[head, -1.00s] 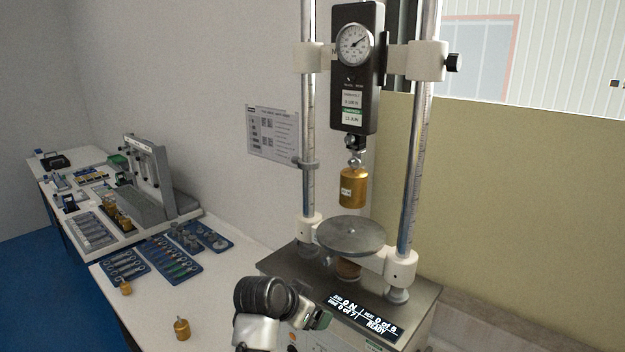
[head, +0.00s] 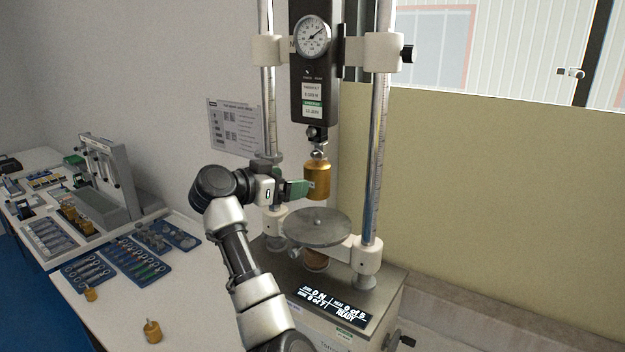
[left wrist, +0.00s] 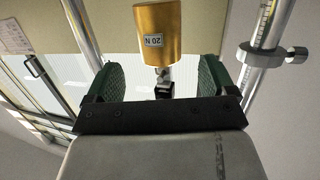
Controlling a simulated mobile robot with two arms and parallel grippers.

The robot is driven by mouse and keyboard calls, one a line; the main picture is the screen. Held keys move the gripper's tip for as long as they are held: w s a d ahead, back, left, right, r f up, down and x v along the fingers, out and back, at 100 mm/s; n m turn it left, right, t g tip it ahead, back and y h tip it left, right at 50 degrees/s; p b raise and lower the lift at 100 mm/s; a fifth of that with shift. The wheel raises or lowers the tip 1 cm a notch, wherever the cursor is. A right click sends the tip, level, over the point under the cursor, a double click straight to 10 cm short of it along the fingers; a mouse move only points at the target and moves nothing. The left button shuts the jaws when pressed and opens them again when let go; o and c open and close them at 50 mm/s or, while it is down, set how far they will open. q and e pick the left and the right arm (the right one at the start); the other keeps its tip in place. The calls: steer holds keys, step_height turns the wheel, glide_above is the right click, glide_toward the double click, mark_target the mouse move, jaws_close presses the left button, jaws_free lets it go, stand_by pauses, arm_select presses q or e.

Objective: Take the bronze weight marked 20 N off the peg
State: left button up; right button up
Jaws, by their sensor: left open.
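The bronze weight (head: 317,184) hangs upright from the hook under the dial force gauge (head: 313,75), above the round plate. My right gripper is out of view.
The round metal plate (head: 317,228) lies below the weight, between two upright steel columns. The left column (head: 268,90) is near my arm. Two other small bronze weights (head: 152,330) stand on the white bench, beside blue trays (head: 133,258) of tools.

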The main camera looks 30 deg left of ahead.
mark_target(315, 179)
arm_select(q)
steer(key=shift+b+x, duration=0.9)
steer(key=shift+x, duration=3.4)
steer(key=c, duration=1.1)
jaws_close()
